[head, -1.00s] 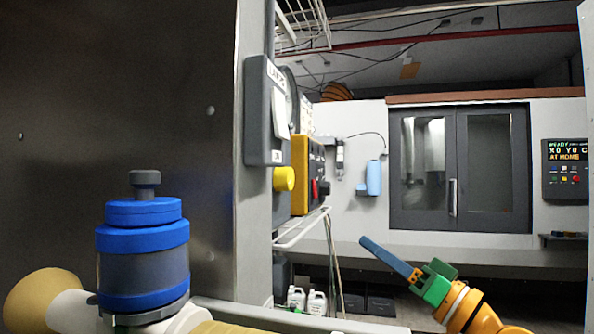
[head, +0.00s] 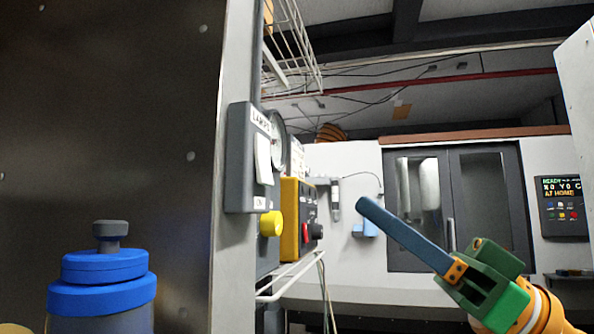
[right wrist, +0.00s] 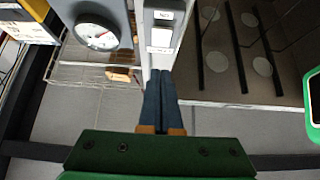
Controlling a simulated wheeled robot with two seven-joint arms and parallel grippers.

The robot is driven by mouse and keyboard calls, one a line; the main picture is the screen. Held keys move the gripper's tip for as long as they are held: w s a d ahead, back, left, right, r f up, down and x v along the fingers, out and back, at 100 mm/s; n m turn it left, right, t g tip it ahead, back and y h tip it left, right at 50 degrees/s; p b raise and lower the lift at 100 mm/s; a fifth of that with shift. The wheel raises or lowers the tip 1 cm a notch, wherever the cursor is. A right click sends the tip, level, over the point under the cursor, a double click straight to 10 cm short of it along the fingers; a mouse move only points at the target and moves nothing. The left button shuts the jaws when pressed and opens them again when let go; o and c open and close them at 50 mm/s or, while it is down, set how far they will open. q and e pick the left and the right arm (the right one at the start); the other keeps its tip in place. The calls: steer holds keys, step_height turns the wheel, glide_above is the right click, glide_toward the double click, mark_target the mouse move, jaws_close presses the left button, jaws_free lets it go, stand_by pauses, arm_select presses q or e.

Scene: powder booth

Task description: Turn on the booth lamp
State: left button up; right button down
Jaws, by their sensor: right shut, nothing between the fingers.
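The lamp switch box (head: 240,160) is grey, with a LAMPS label at its top and an ON label at its bottom. It is mounted at the edge of the dark wall panel. Its pale rocker (head: 263,158) is seen at a steep angle; it also shows in the right wrist view (right wrist: 161,38). My right gripper (head: 362,203) is shut and empty, its long blue fingers pointing left and up. In the right wrist view its fingertips (right wrist: 160,72) appear just below the box, apparently apart from it. My left gripper is not in view.
A yellow control box (head: 290,220) with red and black knobs and a yellow knob (head: 270,224) sit below the switch box. A round gauge (right wrist: 97,32) is beside it. A wire rack (head: 290,50) hangs above. A grey-doored machine (head: 450,200) stands behind.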

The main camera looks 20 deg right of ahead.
mark_target(267, 169)
steer(key=w+a+r+p, duration=0.1)
steer(key=a, duration=0.1)
steer(key=w+a+r+p, duration=0.1)
steer(key=w+a, duration=0.1)
steer(key=w+a+r+p, duration=0.1)
steer(key=a+p, duration=0.1)
steer(key=a, duration=0.1)
steer(key=shift+w+r, duration=0.25)
steer(key=shift+w, duration=0.05)
steer(key=shift+w+a+f, duration=0.15)
steer(key=shift+w+a, duration=0.05)
steer(key=shift+a, duration=0.05)
